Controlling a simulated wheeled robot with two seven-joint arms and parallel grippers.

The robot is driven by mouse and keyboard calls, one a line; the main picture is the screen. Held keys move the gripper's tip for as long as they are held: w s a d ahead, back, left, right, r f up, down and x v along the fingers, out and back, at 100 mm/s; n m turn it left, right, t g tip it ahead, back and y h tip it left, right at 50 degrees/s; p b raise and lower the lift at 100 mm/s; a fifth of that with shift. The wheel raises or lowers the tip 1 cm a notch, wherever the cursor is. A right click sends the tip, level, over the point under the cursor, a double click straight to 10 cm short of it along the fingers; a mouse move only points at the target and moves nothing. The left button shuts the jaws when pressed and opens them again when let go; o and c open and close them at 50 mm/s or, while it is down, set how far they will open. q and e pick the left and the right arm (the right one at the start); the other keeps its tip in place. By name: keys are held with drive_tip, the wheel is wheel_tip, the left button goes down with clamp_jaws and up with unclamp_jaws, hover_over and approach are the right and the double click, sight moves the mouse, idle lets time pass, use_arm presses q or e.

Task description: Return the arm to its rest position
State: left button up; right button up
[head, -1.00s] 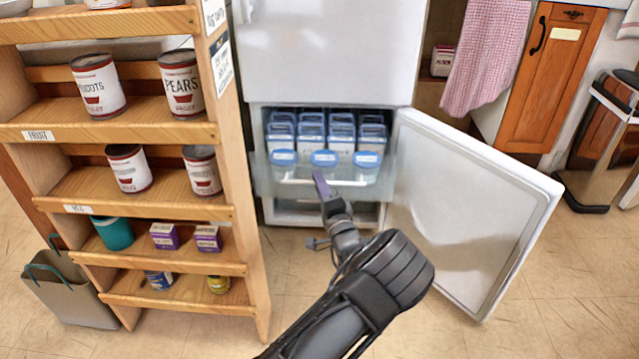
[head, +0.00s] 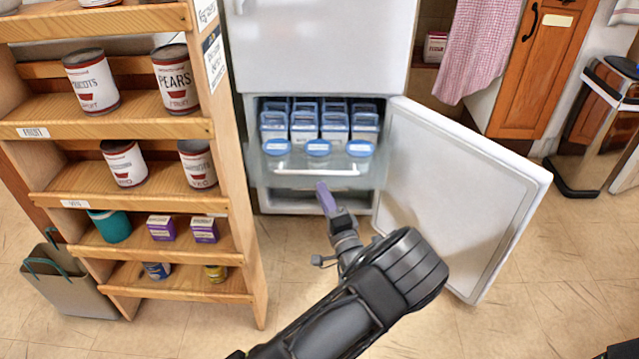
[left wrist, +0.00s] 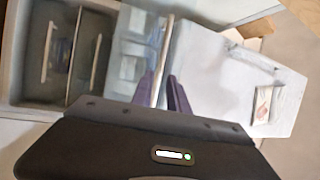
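My left arm reaches in from the bottom of the head view toward the open lower compartment of a white fridge. My left gripper (head: 322,186), with purple fingers, is just in front of and below the clear drawer's handle (head: 345,170). In the left wrist view its two fingers (left wrist: 163,92) stand apart with a bar-like handle seen between and beyond them; nothing is held. The clear drawer (head: 372,178) holds several blue-lidded containers (head: 303,126). My right gripper does not show.
The fridge door (head: 460,190) stands open to the right of my arm. A wooden shelf rack (head: 245,225) with cans and boxes stands close on the left. A bag (head: 70,290) sits on the floor beside it. Floor at the lower right is mostly clear.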

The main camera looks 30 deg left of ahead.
use_arm(q)
drive_tip(key=shift+f, duration=0.1)
idle(0.4)
